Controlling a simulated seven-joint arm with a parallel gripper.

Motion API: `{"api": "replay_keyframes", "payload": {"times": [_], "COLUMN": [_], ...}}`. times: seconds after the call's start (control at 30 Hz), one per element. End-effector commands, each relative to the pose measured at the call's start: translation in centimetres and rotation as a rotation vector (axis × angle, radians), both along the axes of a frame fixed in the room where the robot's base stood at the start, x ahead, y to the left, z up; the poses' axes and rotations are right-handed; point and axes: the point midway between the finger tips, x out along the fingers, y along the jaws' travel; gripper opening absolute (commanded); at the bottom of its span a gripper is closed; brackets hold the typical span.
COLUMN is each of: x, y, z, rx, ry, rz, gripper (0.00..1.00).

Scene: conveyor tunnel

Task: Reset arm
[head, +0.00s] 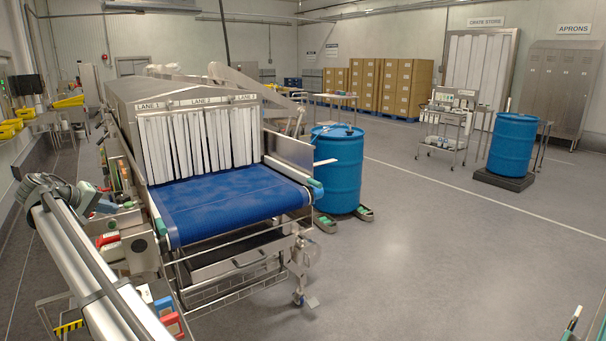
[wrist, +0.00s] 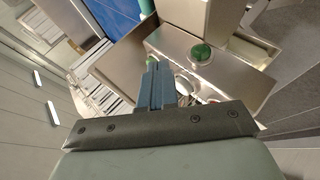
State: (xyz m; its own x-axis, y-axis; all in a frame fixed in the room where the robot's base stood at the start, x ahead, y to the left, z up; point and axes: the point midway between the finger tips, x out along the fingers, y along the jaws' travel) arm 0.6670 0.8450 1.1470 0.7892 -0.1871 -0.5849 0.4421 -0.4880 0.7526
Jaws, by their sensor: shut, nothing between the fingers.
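My gripper (wrist: 155,72) is shut and empty; its two blue-grey fingers lie together in the wrist view. In the head view my gripper (head: 106,206) is at the left side of the conveyor, beside its blue belt (head: 225,199). In the wrist view the fingers point at a stainless steel panel with a green round part (wrist: 201,53). A corner of the blue belt (wrist: 118,14) shows at the top. The fingertips overlap the panel edge in the picture; I cannot tell if they touch it.
The conveyor tunnel (head: 200,143) has white strip curtains under lane signs. A blue drum (head: 337,168) stands right of the belt, another blue drum (head: 512,144) farther right.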

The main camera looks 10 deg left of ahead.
Motion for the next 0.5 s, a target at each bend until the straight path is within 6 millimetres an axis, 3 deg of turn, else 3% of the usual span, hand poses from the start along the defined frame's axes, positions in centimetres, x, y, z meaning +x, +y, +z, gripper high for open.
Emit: {"api": "replay_keyframes", "payload": {"times": [0.03, 0.1, 0.5], "x": [-0.3, -0.1, 0.4], "y": [-2.6, -4.6, -14.4], "z": [-1.8, -3.3, -9.1], "rx": [-0.072, -0.164, -0.574], "ry": [-0.015, -0.034, -0.080], "rz": [0.015, 0.036, 0.101], "gripper": [0.00, 0.00, 0.00]}}
